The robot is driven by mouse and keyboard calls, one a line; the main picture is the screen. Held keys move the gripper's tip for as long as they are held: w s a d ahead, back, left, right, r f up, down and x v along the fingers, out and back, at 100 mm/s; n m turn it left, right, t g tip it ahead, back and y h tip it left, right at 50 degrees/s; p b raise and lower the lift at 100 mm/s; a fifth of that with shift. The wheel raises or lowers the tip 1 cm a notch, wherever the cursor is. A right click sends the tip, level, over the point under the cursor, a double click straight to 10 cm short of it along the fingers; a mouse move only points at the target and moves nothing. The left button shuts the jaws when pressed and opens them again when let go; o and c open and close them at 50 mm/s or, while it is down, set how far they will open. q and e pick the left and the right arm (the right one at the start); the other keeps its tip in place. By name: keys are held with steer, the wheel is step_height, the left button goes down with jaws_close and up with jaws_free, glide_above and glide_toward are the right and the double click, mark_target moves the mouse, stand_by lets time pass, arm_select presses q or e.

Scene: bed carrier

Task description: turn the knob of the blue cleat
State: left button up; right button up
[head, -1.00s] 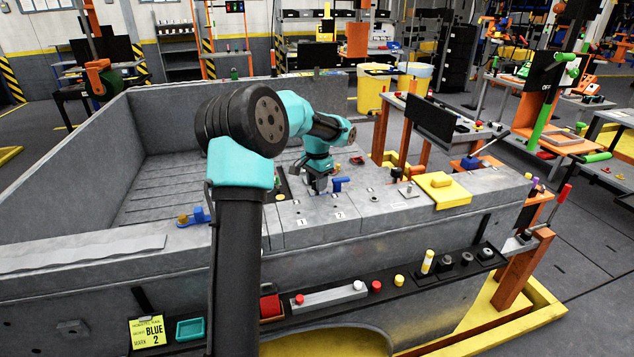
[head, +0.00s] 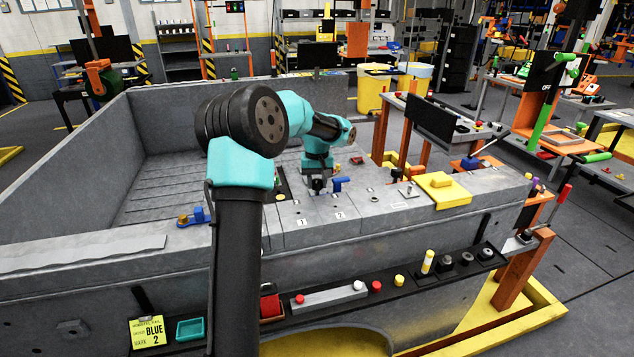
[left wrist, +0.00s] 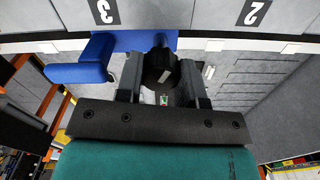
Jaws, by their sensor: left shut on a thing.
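A blue cleat (head: 340,184) sits on the grey bed wall's top beside the label 2. My left gripper (head: 318,190) points down at the wall top; in the left wrist view the gripper (left wrist: 161,84) is shut on the knob from both sides. My right gripper is not in view.
Another blue cleat (head: 198,215) with a brass knob stands further left on the wall top. A yellow block (head: 440,190) lies to the right. A black shelf (head: 400,290) with small parts runs along the wall's front.

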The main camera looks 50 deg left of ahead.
mark_target(317, 180)
arm_select(q)
steer(key=shift+n, duration=1.7)
steer(key=o, duration=0.9)
steer(key=shift+r, duration=0.2)
step_height(317, 180, up, 17)
steer(key=shift+r, duration=0.1)
